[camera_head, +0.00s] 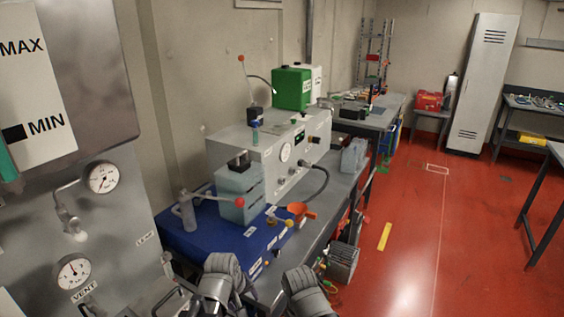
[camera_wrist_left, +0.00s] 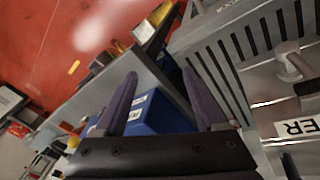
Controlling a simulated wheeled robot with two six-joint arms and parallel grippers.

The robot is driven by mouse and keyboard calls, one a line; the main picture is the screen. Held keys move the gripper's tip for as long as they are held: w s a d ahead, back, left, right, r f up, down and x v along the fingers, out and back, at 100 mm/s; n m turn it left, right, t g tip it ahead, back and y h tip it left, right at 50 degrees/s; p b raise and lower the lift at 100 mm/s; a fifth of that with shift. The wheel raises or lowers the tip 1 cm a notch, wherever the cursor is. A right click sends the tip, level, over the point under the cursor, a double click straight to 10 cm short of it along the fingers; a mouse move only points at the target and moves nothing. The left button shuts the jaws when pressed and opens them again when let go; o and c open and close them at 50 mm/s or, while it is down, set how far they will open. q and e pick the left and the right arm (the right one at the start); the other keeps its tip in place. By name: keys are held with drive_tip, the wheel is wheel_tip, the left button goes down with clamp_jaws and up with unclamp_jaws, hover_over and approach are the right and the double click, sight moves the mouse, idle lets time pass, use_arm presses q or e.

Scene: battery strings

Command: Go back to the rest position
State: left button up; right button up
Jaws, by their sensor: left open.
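My left gripper (camera_wrist_left: 160,74) is open in the left wrist view, with its two dark fingers apart. Nothing shows held between them. Beyond the fingers is the blue box (camera_wrist_left: 158,114) with a white label, apart from them as far as I can tell. Grey ribbed parts of my arms show at the bottom edge of the head view, in front of the bench. The jaws of my right gripper do not show.
A grey panel with gauges (camera_head: 102,178) stands close on the left. The bench holds the blue box (camera_head: 205,235), a grey instrument (camera_head: 285,155) and a green canister (camera_head: 291,88). A slotted grey panel (camera_wrist_left: 240,50) is near my left gripper. Red floor (camera_head: 410,240) is open at right.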

use_arm(q)
drive_tip(key=s+a+f+m+g+y, duration=0.1)
drive_tip(key=s+a+m+g, duration=0.1)
drive_tip(key=s+a+m, duration=0.4)
drive_tip(key=s+d+m+g+y, duration=0.1)
drive_tip(key=s+d+m, duration=0.2)
drive_tip(key=d, duration=0.7)
drive_tip(key=shift+s+d+y, duration=0.3)
drive_tip(key=shift+s+d, duration=0.05)
drive_tip(key=shift+s, duration=0.55)
